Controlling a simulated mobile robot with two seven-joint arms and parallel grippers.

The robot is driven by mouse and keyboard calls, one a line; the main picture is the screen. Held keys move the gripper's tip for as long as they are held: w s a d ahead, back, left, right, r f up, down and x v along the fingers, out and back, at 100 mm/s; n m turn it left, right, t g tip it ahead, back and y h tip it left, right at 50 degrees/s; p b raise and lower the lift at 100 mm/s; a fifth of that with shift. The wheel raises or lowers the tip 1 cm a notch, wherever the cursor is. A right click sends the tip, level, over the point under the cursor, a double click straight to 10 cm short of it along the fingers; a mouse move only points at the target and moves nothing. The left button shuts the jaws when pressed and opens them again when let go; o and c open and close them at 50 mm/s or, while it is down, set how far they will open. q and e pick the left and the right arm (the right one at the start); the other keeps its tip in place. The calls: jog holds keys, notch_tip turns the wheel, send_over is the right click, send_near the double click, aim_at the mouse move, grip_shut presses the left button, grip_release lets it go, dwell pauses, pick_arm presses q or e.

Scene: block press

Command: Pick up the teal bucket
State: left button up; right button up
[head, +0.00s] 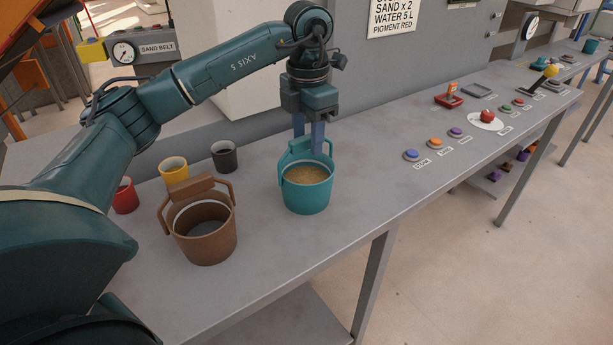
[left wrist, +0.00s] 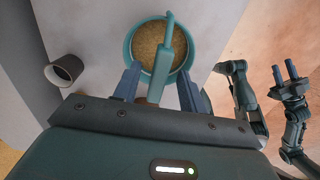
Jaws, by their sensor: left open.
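The teal bucket (head: 306,198) stands upright on the grey bench, with tan, sand-like grains inside and its handle raised. My left gripper (head: 309,142) is directly above it, pointing down, its blue fingers at the height of the handle. In the left wrist view the teal bucket (left wrist: 143,62) lies beyond the open fingers of my left gripper (left wrist: 159,88). The handle's grip runs between the fingers with space on both sides. My right gripper (left wrist: 284,72) shows at the right of the left wrist view, fingers apart and empty; it is not in the head view.
A brown bucket (head: 207,248) with raised handle stands left of the teal one. Red (head: 125,198), yellow (head: 174,172) and black (head: 224,158) cups stand behind. Buttons (head: 411,155) line the bench to the right. The bench's front edge is near; bare bench lies right of the bucket.

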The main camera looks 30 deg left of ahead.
pick_arm(q)
notch_tip(320, 180, down, 3)
jog(key=shift+f, duration=0.2)
grip_shut()
dwell(0.4)
jog(key=shift+r, duration=0.1)
